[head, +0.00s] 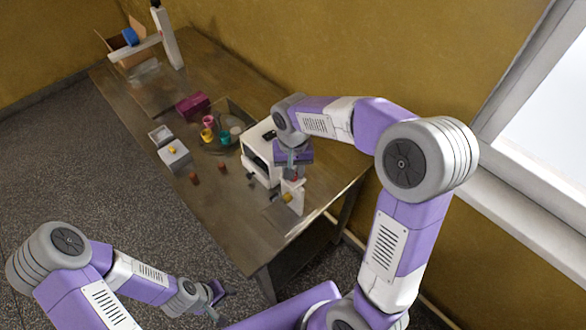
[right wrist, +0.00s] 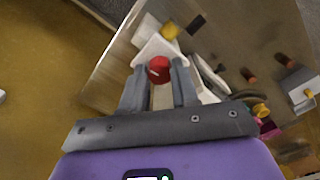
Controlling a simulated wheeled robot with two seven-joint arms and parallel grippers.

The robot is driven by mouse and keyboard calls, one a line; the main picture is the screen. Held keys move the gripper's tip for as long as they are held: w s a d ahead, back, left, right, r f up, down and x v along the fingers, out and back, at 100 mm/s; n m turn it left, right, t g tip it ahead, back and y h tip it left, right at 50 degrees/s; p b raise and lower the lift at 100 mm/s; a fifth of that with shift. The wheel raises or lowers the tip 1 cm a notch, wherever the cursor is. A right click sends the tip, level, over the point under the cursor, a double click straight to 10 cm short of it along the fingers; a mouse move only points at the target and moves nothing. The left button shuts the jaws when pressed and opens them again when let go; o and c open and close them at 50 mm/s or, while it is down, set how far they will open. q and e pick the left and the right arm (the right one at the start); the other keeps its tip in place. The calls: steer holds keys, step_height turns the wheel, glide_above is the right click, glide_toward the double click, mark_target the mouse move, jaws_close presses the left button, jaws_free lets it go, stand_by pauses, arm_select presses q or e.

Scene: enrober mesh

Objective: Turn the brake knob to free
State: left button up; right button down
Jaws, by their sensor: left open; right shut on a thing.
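A red knob (right wrist: 158,68) with a small white mark on top sits between the fingers of my right gripper (right wrist: 157,80) in the right wrist view. I take it as the brake knob; no label can be read. My right gripper is shut on it and also shows in the head view (head: 292,172), reaching down at the white machine (head: 257,165). In the head view the knob is mostly hidden by the gripper. My left gripper (head: 221,291) is open and empty, low beside the table's near end, away from the machine.
A yellow part (right wrist: 169,32) lies just beyond the red knob. The wooden table (head: 235,233) also bears a grey box (head: 174,158), several coloured cups, a magenta block (head: 192,104) and a white stand (head: 170,45). The table's near left corner is clear.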

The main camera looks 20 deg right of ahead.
steer(key=n+p, duration=0.1)
steer(key=n, duration=0.3)
steer(key=n+p, duration=0.1)
steer(key=n, duration=0.4)
steer(key=shift+r, duration=0.1)
steer(key=n+p, duration=0.1)
steer(key=n, duration=0.3)
steer(key=shift+n+p, duration=0.5)
steer(key=shift+n, duration=1.3)
steer(key=c, duration=0.8)
jaws_free()
steer(key=shift+c, duration=0.2)
